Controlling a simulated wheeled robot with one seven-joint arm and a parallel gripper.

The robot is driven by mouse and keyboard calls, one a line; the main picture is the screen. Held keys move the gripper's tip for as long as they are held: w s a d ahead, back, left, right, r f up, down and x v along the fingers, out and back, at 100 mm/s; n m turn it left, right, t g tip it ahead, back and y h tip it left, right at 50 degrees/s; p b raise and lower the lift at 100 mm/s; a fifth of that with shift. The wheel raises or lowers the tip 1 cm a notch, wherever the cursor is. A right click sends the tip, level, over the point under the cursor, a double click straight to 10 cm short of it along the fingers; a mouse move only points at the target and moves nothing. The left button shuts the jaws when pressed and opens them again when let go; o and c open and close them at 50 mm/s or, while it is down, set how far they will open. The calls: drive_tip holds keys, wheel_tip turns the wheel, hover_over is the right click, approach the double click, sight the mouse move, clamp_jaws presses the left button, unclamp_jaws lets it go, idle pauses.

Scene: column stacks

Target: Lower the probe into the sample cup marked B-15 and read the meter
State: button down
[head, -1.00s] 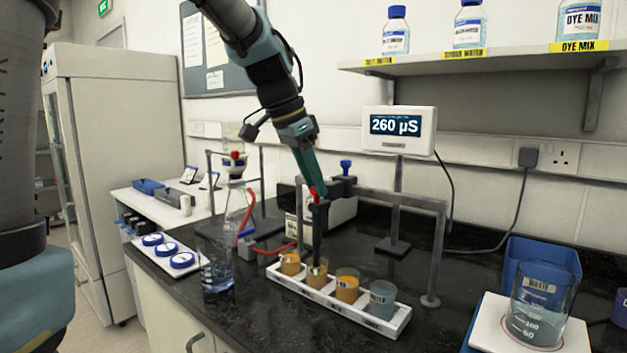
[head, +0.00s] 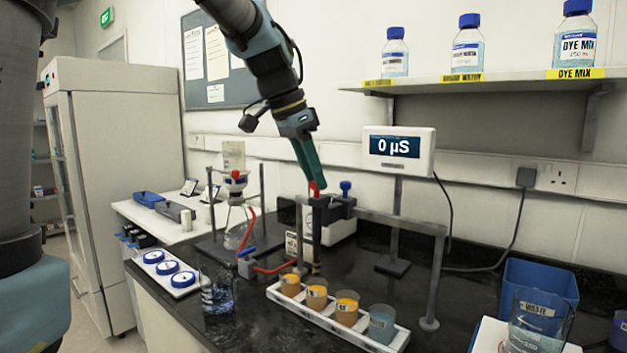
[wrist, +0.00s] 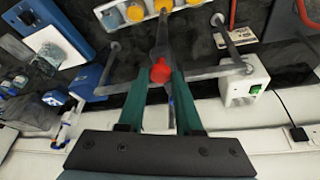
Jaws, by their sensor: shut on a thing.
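My gripper (head: 315,186) is shut on the red knob of the dark upright probe (head: 316,232). The red knob also shows between my green fingers in the wrist view (wrist: 160,71). The probe's lower end appears just above the second cup from the left (head: 317,294), which holds orange liquid. This cup stands in a white rack (head: 335,325) between two other orange cups, left (head: 289,285) and right (head: 347,309). A blue-grey cup (head: 382,325) stands at the right end. The cup labels are too small to read, so I cannot tell which is B-15. The meter (head: 395,147) reads 0 µS.
A grey frame (head: 395,220) stands behind and right of the rack. A glass beaker of dark blue liquid (head: 217,296) is left of it. A waste beaker (head: 540,322) and blue bin (head: 540,270) are at right. Red tubing (head: 280,270) runs behind the rack.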

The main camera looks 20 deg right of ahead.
drive_tip(key=shift+r, duration=0.3)
drive_tip(key=c, duration=0.9)
unclamp_jaws()
drive_tip(key=o, duration=0.3)
drive_tip(key=shift+f, duration=0.1)
drive_tip(key=b+v, duration=0.1)
drive_tip(key=v, duration=0.9)
drive_tip(key=shift+a+r, duration=0.2)
drive_tip(key=shift+r, duration=0.15)
drive_tip(key=shift+s, duration=0.1)
